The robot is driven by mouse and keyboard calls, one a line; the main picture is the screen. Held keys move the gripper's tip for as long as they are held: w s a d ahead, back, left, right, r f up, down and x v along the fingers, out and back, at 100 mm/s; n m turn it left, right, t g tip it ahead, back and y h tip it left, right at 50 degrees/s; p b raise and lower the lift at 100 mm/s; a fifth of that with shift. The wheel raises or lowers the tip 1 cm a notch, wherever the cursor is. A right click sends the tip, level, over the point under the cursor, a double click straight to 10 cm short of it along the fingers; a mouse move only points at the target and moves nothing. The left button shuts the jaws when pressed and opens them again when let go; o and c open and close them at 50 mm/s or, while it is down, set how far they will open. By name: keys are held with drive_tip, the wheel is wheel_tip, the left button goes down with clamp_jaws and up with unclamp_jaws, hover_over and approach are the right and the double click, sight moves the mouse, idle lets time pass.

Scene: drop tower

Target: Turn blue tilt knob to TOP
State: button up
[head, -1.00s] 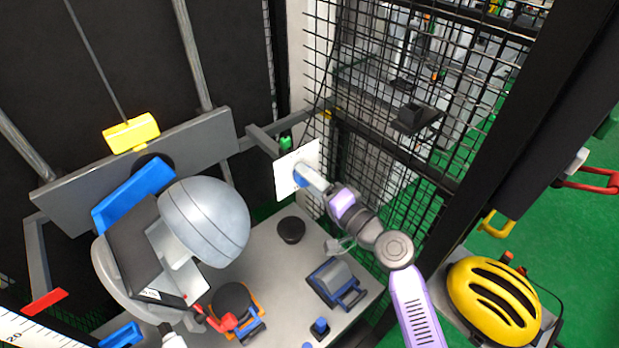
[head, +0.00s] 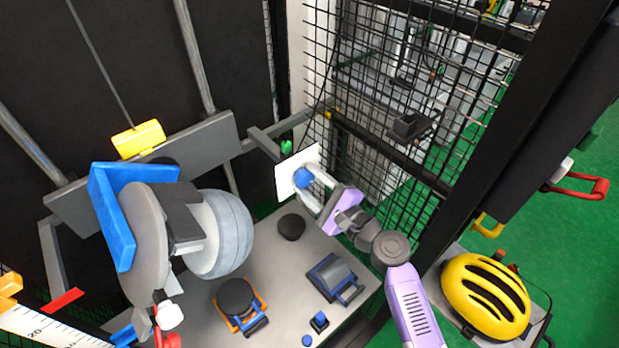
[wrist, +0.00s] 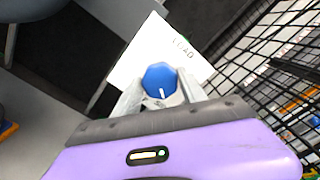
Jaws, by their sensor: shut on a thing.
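The blue tilt knob (head: 303,178) sits on a white plate (head: 288,172) in front of the mesh. In the wrist view the blue knob (wrist: 160,82) shows a white pointer mark on its lower part, directed towards my gripper.
A grey table (head: 275,265) below holds a black puck (head: 291,227), an orange-framed clamp (head: 240,303) and a blue-framed block (head: 332,277). Black wire mesh (head: 360,100) stands close behind the gripper. A yellow helmet (head: 485,296) lies at right.

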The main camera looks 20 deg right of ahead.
drive_tip(key=m+p, duration=0.2)
drive_tip(key=m, duration=0.3)
drive_tip(key=shift+d+m+p, duration=0.1)
drive_tip(key=shift+m+p, duration=0.25)
drive_tip(key=shift+m, duration=0.05)
drive_tip(key=shift+f+m+p, duration=0.1)
drive_tip(key=shift+m+p, duration=1)
drive_tip(key=shift+m, duration=1.1)
drive_tip(key=o, duration=1.4)
drive_tip(key=v, duration=0.7)
drive_tip(key=shift+s, duration=0.35)
